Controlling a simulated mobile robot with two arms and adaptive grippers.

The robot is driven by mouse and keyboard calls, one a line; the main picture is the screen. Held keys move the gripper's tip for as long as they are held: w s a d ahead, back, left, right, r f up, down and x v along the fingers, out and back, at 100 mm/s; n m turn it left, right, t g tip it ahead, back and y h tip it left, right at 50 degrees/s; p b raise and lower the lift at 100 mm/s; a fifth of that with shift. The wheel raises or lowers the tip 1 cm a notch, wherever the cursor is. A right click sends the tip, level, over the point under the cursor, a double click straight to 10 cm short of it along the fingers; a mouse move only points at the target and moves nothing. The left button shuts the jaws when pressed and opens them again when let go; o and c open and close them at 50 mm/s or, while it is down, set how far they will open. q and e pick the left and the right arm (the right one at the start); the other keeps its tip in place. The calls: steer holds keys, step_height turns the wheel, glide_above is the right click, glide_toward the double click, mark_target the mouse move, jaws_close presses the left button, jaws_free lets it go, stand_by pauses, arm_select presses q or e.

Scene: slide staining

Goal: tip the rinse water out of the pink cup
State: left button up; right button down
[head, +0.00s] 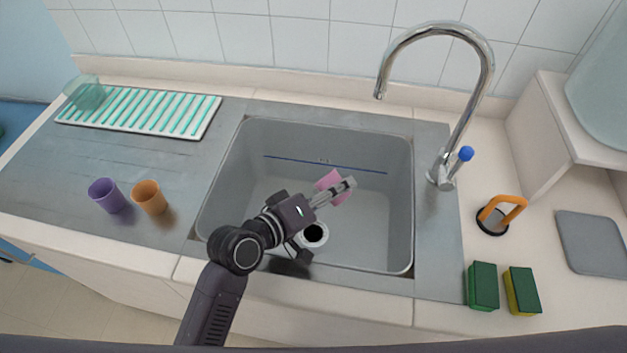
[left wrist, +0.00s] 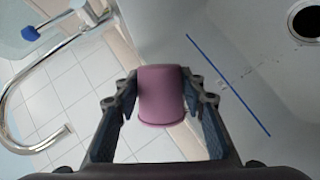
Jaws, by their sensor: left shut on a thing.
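The pink cup (head: 329,181) is held by my left gripper (head: 341,190) over the sink basin (head: 370,215). In the left wrist view the pink cup (left wrist: 162,95) sits between the two fingers of my left gripper (left wrist: 160,98), which are shut on its sides. In the head view the fingers cover part of the cup, and it looks tilted. I cannot see inside the cup or any water. The drain (head: 314,235) shows at the bottom of the sink, just below my left wrist. My right gripper is not in view.
A purple cup (head: 107,196) and an orange cup (head: 149,197) stand left of the sink. A striped drying rack (head: 140,112) with a clear glass (head: 87,93) is behind them. The faucet (head: 462,110) arches at the back right.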

mark_target(333, 177)
arm_select(q)
steer(key=shift+r+n+b, duration=0.25)
steer(key=shift+n+b, duration=0.05)
steer(key=shift+n, duration=0.1)
steer(key=shift+w+r+n+h, duration=0.1)
steer(key=shift+r+n+h, duration=0.05)
steer(key=shift+n+h, duration=0.2)
steer(key=shift+a+g, duration=0.1)
steer(key=shift+g, duration=0.2)
steer(key=shift+w+a+r+b, duration=0.1)
steer(key=shift+w+b, duration=0.05)
steer(key=shift+b, duration=0.2)
steer(key=shift+w+a+r+n+g+h+b, duration=0.2)
steer(key=shift+w+a+n+g+h+b, duration=0.15)
steer(key=shift+a+n+h+b, duration=0.15)
steer(key=shift+d+r+n+p, duration=0.1)
steer(key=shift+r+n+p, duration=0.15)
steer(key=shift+p, duration=0.1)
steer(key=shift+s, duration=0.1)
steer(key=shift+s, duration=0.1)
steer(key=shift+p, duration=0.3)
